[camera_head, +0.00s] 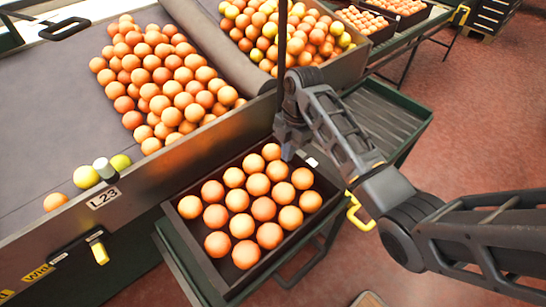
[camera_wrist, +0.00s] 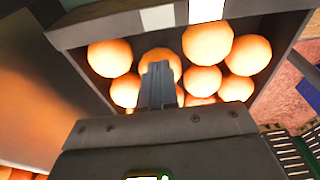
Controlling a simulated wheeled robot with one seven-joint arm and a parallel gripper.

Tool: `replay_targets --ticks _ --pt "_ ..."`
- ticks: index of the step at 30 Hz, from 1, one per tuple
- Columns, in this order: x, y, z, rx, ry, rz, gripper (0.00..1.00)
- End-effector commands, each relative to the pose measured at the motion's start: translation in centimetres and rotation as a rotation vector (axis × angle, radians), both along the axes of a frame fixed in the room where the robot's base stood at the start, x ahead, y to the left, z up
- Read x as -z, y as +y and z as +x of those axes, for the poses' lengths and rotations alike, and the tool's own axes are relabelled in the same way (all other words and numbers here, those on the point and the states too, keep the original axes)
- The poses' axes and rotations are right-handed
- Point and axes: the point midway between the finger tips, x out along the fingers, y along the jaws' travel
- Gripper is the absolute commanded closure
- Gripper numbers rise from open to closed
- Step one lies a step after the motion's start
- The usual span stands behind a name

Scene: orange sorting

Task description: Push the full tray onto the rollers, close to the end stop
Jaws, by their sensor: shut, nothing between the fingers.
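The full tray (camera_head: 190,243) is a dark open box of oranges on a green-framed stand in the middle of the head view. A small white label shows near its far right corner. My gripper (camera_head: 287,150) is shut and empty, pointing down at the far side of the tray. In the wrist view its closed fingers (camera_wrist: 158,85) overlap the oranges, and contact with the tray cannot be told. Dark ribbed slats, apparently the rollers (camera_head: 388,115), lie in the green frame beyond the tray. I cannot make out the end stop.
A sloped sorting table (camera_head: 50,130) with heaped oranges and a plate marked L23 (camera_head: 104,198) borders the tray on the left. A yellow handle (camera_head: 358,213) sticks out on the right. Filled crates (camera_head: 405,8) stand at the back. Red floor is open to the right.

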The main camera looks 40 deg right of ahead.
Motion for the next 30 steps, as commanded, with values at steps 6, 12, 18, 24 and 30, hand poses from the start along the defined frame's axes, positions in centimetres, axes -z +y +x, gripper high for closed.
replay_targets --ticks 6,12,18,24,30 --pt "-0.2 4.1 0.0 -0.003 0.0 0.001 1.0" --pt "-0.2 8.0 -0.1 -0.002 -0.002 0.001 1.0" --pt "-0.1 10.9 -0.1 0.0 -0.001 0.001 1.0" --pt "1.5 10.9 -0.1 0.003 -0.001 0.0 1.0" --pt "1.9 10.9 -0.1 0.003 0.0 0.0 1.0"
